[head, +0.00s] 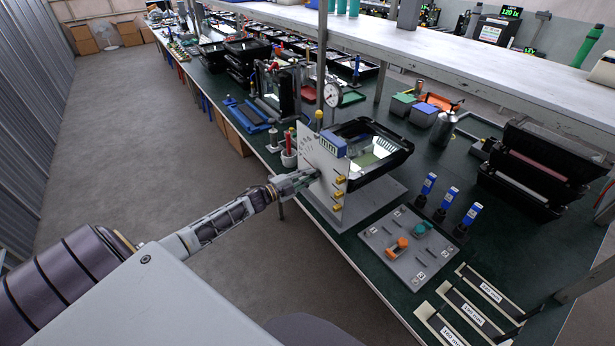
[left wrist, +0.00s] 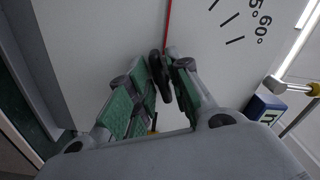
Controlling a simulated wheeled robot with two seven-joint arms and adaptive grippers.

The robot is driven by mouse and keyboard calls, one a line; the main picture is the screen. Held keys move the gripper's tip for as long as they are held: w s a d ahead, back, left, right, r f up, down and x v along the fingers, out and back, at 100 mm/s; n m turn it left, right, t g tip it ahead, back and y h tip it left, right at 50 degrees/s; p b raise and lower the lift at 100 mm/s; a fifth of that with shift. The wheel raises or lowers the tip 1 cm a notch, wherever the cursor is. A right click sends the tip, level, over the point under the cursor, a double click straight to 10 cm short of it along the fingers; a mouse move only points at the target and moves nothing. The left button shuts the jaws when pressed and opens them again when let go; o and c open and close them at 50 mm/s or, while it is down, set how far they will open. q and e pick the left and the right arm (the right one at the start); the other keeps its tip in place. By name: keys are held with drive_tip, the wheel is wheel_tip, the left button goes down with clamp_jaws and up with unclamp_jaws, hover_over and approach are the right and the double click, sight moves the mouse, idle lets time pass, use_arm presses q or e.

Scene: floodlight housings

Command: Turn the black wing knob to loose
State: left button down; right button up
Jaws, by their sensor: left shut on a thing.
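The black wing knob (left wrist: 157,66) shows in the left wrist view on a pale upright plate, below a red line. My left gripper (left wrist: 165,82) has its green-padded fingers closed around the knob. In the head view my left gripper (head: 312,177) reaches the front face of the grey plate (head: 322,160), and its fingers hide the knob there. Dark angle marks, including 60°, are printed on the plate in the left wrist view. My right gripper is not in view.
A black floodlight housing (head: 385,150) sits behind the plate. Yellow knobs (head: 339,180) stick out at the plate's right edge. A grey board (head: 392,252) with orange and teal knobs lies to the right. Blue-topped holders (head: 450,196) stand beyond it.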

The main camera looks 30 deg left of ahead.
use_arm(q)
drive_tip(key=c, duration=1.4)
unclamp_jaws()
drive_tip(key=shift+s+a, duration=0.1)
drive_tip(key=shift+s, duration=0.05)
drive_tip(key=shift+v, duration=5.85)
drive_tip(key=shift+f, duration=0.1)
